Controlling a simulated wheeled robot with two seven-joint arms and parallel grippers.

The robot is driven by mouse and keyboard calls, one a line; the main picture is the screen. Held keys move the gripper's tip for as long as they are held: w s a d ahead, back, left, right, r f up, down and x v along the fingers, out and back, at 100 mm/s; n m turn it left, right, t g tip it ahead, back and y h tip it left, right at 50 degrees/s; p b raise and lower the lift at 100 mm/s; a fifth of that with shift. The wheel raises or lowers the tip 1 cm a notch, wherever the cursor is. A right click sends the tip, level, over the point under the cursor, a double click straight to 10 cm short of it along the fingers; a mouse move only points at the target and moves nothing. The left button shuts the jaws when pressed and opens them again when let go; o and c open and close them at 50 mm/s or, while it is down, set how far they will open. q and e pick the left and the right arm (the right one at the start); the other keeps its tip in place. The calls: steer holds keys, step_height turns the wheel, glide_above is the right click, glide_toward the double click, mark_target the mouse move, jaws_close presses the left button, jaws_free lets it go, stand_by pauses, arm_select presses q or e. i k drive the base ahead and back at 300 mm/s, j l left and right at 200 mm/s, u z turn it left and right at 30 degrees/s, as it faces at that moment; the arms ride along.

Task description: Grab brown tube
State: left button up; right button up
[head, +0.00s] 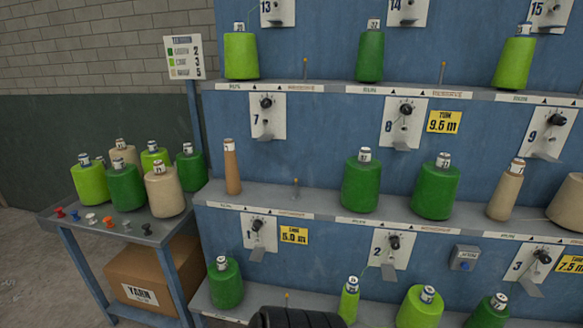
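A slender brown tube (232,167), narrowing towards its top, stands upright on the left end of the middle shelf (268,197). It looks bare of yarn and stands below the station marked 7. Nothing touches it, and its front side is in full view. A short peg (295,187) stands empty to its right. Neither of my grippers can be made out. A dark ribbed shape at the bottom edge, probably part of my own body, hides a little of the lowest shelf.
Green and beige yarn cones stand on the shelves, the nearest a dark green cone (361,182) well to the tube's right. A side table (150,233) at left holds several cones and small coloured pieces. A cardboard box (150,278) sits beneath it.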

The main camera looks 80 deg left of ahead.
mark_target(234, 188)
steer(key=u, duration=3.1)
